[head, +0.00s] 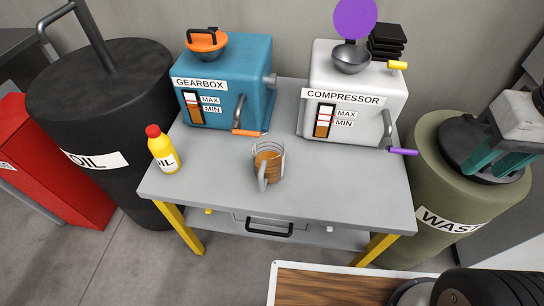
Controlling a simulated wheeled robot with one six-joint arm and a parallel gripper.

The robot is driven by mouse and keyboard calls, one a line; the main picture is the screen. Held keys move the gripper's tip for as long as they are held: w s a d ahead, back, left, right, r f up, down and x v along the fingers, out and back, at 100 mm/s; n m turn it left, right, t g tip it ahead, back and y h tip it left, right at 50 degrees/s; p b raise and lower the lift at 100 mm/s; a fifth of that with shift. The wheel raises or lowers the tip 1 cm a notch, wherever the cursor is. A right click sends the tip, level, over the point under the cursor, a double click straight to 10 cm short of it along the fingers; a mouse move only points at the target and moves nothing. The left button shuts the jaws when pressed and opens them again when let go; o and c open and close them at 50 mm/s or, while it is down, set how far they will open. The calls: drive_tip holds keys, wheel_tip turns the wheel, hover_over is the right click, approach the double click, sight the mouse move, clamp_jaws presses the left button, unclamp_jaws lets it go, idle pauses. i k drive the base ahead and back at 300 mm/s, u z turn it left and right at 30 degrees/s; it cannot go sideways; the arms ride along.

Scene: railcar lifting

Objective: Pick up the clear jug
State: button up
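The clear jug (268,164) stands upright on the grey worktable (215,185), near its middle front. It is see-through, with brown liquid inside and its handle facing the front of the table. My gripper (480,164) is at the right of the view, over the olive waste drum, well apart from the jug. Its two teal fingers are spread and nothing shows between them.
A yellow oil bottle (163,155) stands left of the jug. The blue gearbox (235,80) and white compressor (372,111) stand behind it. A black oil drum (105,110) is at left, the olive waste drum (437,180) at right. The tabletop around the jug is clear.

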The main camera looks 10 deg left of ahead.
sight(269, 151)
drive_tip(key=k, duration=1.2)
drive_tip(key=u, duration=0.3)
drive_tip(key=i, duration=0.5)
drive_tip(key=u, duration=0.85)
drive_tip(key=i, duration=0.65)
drive_tip(key=u, duration=0.4)
